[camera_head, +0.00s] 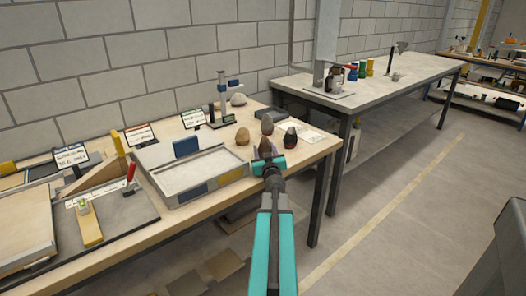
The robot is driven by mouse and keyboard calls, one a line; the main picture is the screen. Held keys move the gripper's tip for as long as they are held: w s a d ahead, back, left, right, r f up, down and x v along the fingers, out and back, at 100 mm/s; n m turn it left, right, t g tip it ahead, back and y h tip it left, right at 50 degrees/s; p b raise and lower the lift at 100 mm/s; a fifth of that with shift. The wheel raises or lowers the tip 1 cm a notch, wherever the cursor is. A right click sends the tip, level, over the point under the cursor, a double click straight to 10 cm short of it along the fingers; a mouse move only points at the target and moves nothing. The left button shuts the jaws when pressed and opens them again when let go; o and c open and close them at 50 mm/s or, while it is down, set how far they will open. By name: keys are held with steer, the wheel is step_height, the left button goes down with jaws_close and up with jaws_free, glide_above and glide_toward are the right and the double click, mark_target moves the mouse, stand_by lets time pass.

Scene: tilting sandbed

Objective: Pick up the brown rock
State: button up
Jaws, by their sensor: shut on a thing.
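My gripper (267,158) is at the front right part of the near wooden table, at the end of my teal arm. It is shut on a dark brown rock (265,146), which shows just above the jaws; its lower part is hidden. I cannot tell whether this rock touches the tabletop. A lighter brown rock (242,136) stands to its left and a brownish rock (267,125) behind it. A near-black rock (290,138) is to its right.
A shallow grey tray (162,188) lies left of my gripper. A grey rock (238,99) and a small stand (222,95) are at the back.

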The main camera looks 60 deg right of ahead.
mark_target(265, 142)
steer(key=shift+r, duration=0.15)
steer(key=shift+r+p, duration=0.9)
steer(key=shift+r, duration=0.2)
steer(key=shift+r+p, duration=0.6)
steer(key=shift+r, duration=0.25)
steer(key=v, duration=0.5)
steer(key=shift+s+d+p, duration=0.2)
steer(key=shift+s+p, duration=0.1)
steer(key=shift+s, duration=0.15)
steer(key=shift+s+a+r+p, duration=0.1)
steer(key=shift+s+r+p, duration=0.05)
steer(key=shift+p, duration=0.3)
steer(key=p+v, duration=0.2)
steer(key=p, duration=0.3)
steer(key=shift+s+r, duration=0.15)
steer(key=shift+s, duration=0.1)
steer(key=shift+s+p, duration=0.15)
steer(key=shift+p, duration=0.7)
steer(key=shift+s+a+p, duration=0.15)
steer(key=shift+a+p, duration=0.05)
steer(key=shift+p, duration=0.6)
